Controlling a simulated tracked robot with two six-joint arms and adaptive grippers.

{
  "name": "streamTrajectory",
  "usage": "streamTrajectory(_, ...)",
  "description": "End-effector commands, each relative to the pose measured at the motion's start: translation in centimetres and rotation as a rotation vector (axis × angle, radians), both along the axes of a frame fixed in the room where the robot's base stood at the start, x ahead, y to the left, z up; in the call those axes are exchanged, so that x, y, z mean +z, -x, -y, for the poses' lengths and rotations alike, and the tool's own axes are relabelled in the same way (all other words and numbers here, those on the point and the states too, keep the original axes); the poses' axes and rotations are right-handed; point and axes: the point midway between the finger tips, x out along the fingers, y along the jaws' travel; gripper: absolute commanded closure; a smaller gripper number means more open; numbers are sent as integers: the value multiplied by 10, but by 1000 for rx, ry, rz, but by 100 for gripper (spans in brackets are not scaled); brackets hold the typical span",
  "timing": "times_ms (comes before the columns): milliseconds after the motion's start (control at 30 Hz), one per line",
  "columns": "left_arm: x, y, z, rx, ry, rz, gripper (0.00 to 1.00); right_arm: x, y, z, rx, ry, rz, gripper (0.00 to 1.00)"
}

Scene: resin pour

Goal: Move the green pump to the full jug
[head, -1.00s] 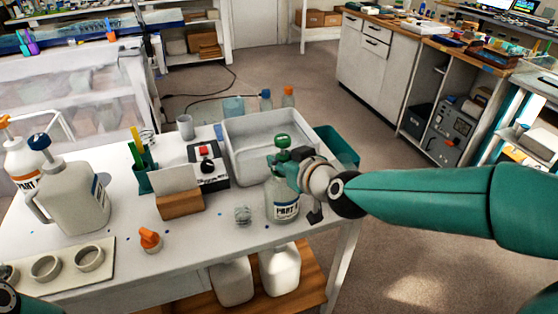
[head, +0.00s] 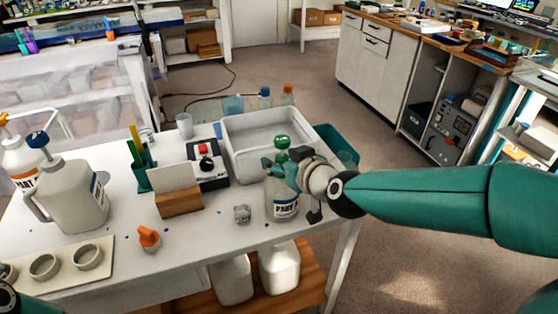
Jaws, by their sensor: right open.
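The green pump (head: 282,141) sits on top of a white jug (head: 284,208) labelled "PART", near the table's right edge. My right gripper (head: 274,168) is open at the pump, its fingers around or just beside the pump's lower part; the contact is hard to see. A large white jug with a dark blue cap (head: 72,200) stands at the left of the table, and a white bottle with an orange pump (head: 20,160) stands behind it. Which jug is full cannot be told. My left gripper is not in view; only a bit of my left arm shows at the lower left corner.
A grey tray (head: 232,160) lies behind the pump. Two white jugs (head: 279,268) sit on the shelf below.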

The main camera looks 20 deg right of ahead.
Motion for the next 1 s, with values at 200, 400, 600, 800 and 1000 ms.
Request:
streamTrajectory(200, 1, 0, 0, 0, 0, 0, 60, 4, 8, 2, -2, -2, 2, 42)
streamTrajectory(400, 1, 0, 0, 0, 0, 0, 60, 16, 36, 8, -2, -2, 4, 42)
streamTrajectory(600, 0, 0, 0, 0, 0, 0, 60, 32, 75, 15, -2, -3, 4, 42)
streamTrajectory(800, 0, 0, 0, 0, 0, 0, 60, 40, 97, 20, -4, -1, 1, 42)
streamTrajectory(1000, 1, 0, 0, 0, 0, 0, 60, 44, 107, 21, 1, 0, 0, 42)
